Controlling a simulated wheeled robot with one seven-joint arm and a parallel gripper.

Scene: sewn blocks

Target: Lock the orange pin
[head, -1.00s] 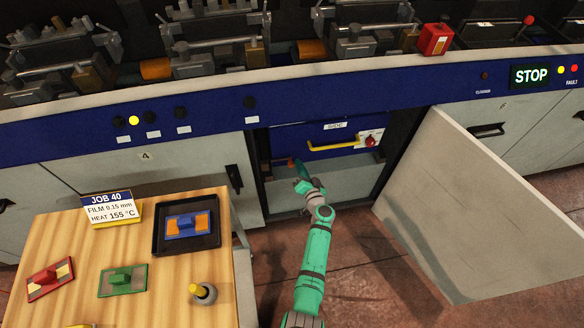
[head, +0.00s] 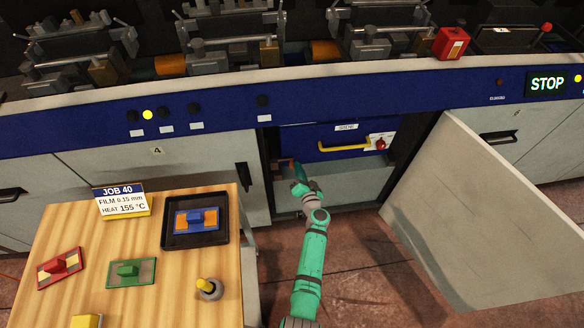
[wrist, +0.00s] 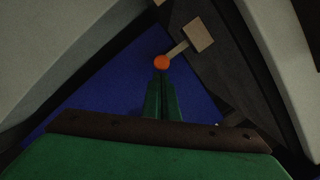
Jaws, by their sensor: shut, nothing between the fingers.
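The orange pin's round knob (wrist: 162,62) shows in the wrist view, on a tan stem that runs to a tan block (wrist: 198,35). My gripper (wrist: 160,80) has its green fingers together with nothing between them, and their tips appear just below the knob. I cannot tell whether they touch it. In the head view my gripper (head: 298,170) is inside the open cabinet bay, left of the blue drawer's yellow handle (head: 344,147). A small orange-red spot (head: 292,163) shows there beside the fingers, mostly hidden.
A white cabinet door (head: 485,215) stands open at right. A red knob (head: 381,144) is on the drawer front. A wooden table (head: 160,275) with colored blocks and a black tray (head: 226,235) stands at left. Floor right of my arm is clear.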

